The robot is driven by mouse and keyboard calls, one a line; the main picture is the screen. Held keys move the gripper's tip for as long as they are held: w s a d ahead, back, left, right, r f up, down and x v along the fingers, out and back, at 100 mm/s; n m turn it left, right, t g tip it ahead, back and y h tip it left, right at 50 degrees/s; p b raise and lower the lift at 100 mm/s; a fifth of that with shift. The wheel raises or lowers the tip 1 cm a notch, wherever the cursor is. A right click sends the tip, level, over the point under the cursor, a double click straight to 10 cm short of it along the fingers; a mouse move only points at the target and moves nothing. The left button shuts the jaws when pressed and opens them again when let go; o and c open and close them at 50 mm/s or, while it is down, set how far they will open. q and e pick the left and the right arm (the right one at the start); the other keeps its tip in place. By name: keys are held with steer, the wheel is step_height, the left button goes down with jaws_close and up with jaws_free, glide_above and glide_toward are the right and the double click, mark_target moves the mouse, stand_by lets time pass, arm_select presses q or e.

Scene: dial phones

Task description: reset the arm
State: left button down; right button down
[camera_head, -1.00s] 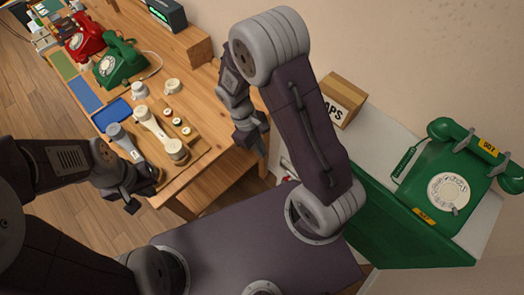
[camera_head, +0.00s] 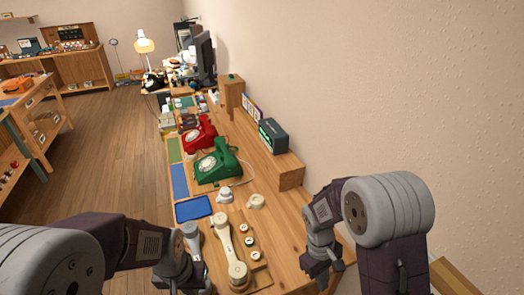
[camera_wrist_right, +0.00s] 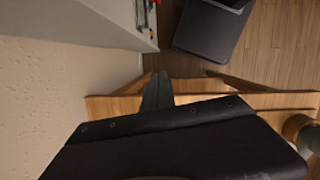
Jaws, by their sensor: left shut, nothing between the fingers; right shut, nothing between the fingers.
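My left gripper (camera_head: 193,277) comes in at the bottom of the head view, low by the left edge of the wooden workbench. Its fingers are dark and partly cut off by the frame edge; it is shut and empty. My right gripper (camera_head: 322,276) hangs pointing down over the bench's right side in the head view, shut and empty. In the right wrist view its dark closed fingers (camera_wrist_right: 157,92) show above a wooden edge, with nothing between them. Part of that view is covered by my own dark arm link.
On the bench stand a green dial phone (camera_head: 215,164), a red dial phone (camera_head: 199,134), a cream handset (camera_head: 228,250), small cups, a blue tray (camera_head: 194,208) and a digital clock (camera_head: 273,136). The wall (camera_head: 400,90) is close on the right. Open floor (camera_head: 110,140) lies left.

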steer(key=s+d+r+m+t+y, duration=0.1)
steer(key=s+r+m+t+y, duration=0.1)
steer(key=s+r+m, duration=0.3)
steer(key=shift+m+t, duration=0.8)
steer(key=shift+m, duration=0.1)
steer(key=shift+s+r, duration=0.1)
steer(key=shift+s, duration=0.15)
